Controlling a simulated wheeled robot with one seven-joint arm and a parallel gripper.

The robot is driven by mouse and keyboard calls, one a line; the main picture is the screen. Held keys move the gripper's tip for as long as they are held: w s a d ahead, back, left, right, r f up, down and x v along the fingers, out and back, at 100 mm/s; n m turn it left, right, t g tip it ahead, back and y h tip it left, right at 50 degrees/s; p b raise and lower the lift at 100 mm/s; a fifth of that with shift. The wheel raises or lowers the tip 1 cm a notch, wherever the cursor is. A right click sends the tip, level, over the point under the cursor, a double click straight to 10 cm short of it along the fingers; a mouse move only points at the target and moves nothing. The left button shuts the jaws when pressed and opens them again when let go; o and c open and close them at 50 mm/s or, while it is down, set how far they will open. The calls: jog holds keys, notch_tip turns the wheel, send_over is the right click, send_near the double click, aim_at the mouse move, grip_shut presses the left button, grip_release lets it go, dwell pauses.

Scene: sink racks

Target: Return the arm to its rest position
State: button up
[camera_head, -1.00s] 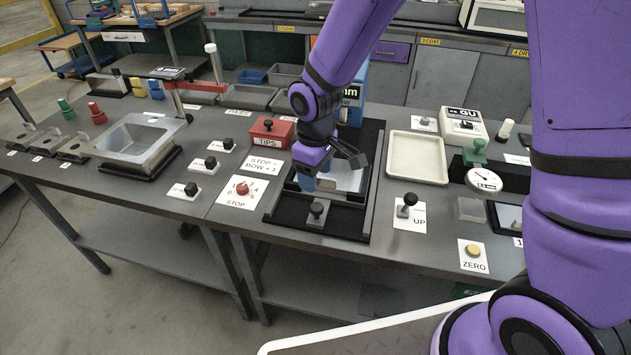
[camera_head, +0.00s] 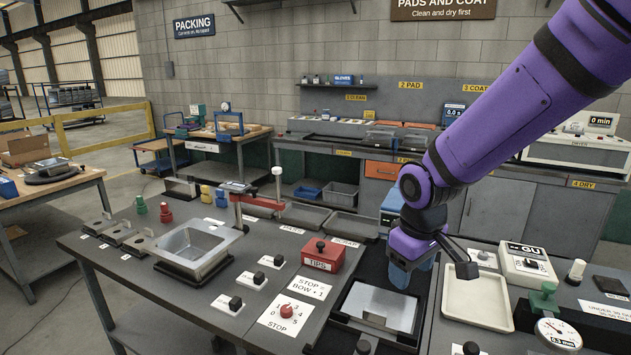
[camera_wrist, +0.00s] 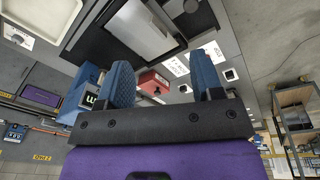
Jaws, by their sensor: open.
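My purple arm reaches in from the upper right in the head view. Its gripper (camera_head: 402,276) hangs fingers-down above the far part of a black fixture with a pale sheet-like insert (camera_head: 381,305). In the wrist view my gripper (camera_wrist: 164,74) has its two blue fingers spread apart with nothing held between them. The pale insert also shows beyond the fingers in the wrist view (camera_wrist: 140,30).
A red TIPS box (camera_head: 322,255) stands left of the gripper. A cream tray (camera_head: 477,297) and a white GU device (camera_head: 527,265) lie to its right. A metal sink basin (camera_head: 193,250) is at the left. A pressure gauge (camera_head: 558,333) stands at the right front.

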jog(key=s+d+r+m+t, duration=0.1)
jog(key=s+d+r+m, duration=0.2)
jog(key=s+d+r, duration=0.3)
jog(key=s+d+r+m+t, duration=0.2)
jog(key=s+d+r+m, duration=0.2)
jog(key=s+r, duration=0.5)
jog(key=s+d, duration=0.2)
jog(key=s, duration=0.1)
jog(key=shift+s+d+r+t, duration=0.25)
jog(key=shift+d+r+t, duration=0.05)
jog(key=shift+d, duration=0.1)
dwell(1.1)
